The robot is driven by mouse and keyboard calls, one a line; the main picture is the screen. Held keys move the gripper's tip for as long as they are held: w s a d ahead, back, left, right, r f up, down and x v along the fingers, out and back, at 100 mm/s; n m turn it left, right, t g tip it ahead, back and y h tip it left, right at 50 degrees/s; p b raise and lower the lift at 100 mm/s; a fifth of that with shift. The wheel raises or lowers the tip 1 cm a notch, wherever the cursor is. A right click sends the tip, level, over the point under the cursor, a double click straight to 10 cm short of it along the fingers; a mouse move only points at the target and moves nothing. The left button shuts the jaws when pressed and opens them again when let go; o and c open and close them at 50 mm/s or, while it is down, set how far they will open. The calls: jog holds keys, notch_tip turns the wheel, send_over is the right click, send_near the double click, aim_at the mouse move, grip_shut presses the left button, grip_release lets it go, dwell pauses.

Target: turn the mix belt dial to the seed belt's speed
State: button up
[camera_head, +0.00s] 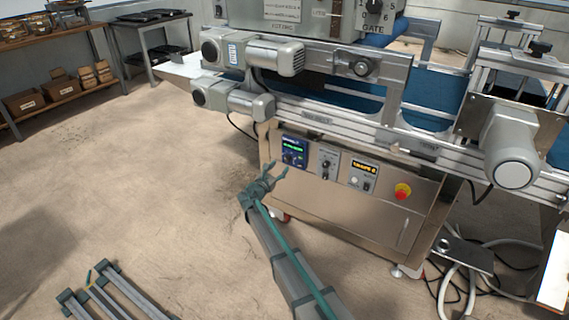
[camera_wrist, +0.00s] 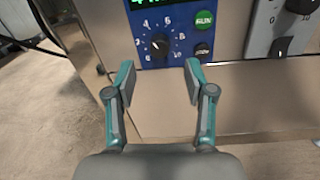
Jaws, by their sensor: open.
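A blue control panel (camera_head: 294,152) with a green-lit display sits at the left of the machine's front cabinet. In the wrist view its black dial (camera_wrist: 159,47) is ringed by white numbers, with a green RUN button (camera_wrist: 204,20) and a dark button to the right. I cannot read the full display or the labels naming the belts. My gripper (camera_head: 275,173) is open and empty, in front of and slightly below this panel. In the wrist view the fingers (camera_wrist: 159,74) stand apart below the dial, one to each side, not touching it.
A grey panel (camera_head: 326,163) with black knobs and a panel with an amber display (camera_head: 363,175) sit to the right, then a red emergency button (camera_head: 403,190). Motors and the blue belt (camera_head: 430,90) are above. Open floor lies left.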

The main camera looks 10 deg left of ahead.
aim_at(286, 160)
jog(key=x, duration=0.6)
jog(key=shift+b, duration=0.35)
grip_shut()
jog(key=m+b, duration=0.2)
jog(key=b, duration=0.1)
jog(key=shift+s+f+m, duration=0.1)
jog(key=shift+f+m, duration=0.2)
jog(key=shift+m+b, duration=0.8)
jog(key=shift+m, duration=0.2)
jog(key=shift+r+m, duration=0.25)
jog(key=shift+m, duration=0.25)
grip_release()
